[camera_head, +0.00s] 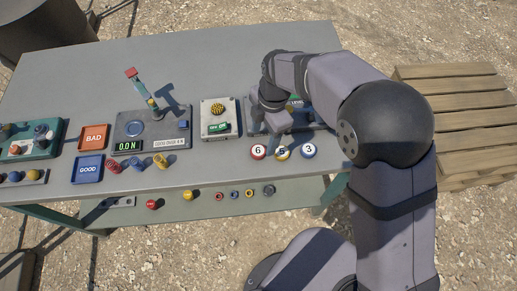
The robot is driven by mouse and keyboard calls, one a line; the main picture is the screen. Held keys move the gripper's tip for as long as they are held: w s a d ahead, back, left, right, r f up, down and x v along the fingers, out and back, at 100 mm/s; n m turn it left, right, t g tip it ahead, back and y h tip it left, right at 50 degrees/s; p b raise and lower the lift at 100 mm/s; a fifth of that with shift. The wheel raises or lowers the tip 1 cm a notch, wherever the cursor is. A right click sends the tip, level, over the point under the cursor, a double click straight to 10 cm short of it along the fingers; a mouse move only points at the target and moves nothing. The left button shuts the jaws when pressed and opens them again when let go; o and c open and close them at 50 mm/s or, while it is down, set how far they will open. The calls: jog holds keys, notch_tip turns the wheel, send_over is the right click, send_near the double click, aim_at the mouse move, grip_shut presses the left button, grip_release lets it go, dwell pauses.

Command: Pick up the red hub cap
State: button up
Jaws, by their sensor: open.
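Several small red pieces are in view, and I cannot tell for sure which is the hub cap. A red domed piece (152,204) sits on the lower shelf at the left. A red ring (219,197) lies farther right on that shelf. My gripper (277,131) is open over the table's right half, above and behind the numbered balls, away from all of these. Its fingertips are small and partly unclear.
Three numbered balls (283,152) lie at the table's front edge. A button box (218,118), a gauge with a lever (133,129), a red BAD tray (93,138) and a blue GOOD tray (88,169) stand to the left. The table's back (200,65) is clear.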

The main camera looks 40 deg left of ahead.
aim_at(258, 150)
jog(key=shift+s+a, duration=0.1)
jog(key=shift+a, duration=0.1)
jog(key=shift+s+a+f+p, duration=0.15)
jog(key=shift+f+p, duration=0.5)
jog(key=shift+f, duration=0.6)
jog(key=shift+s+a+f+p, duration=0.1)
jog(key=shift+f+p, duration=0.6)
jog(key=shift+f, duration=0.5)
jog(key=shift+s+a+f+p, duration=0.15)
jog(key=shift+f+p, duration=0.5)
jog(key=shift+f, duration=0.6)
jog(key=shift+w, duration=0.1)
jog(key=shift+c, duration=0.5)
jog(key=c, duration=1)
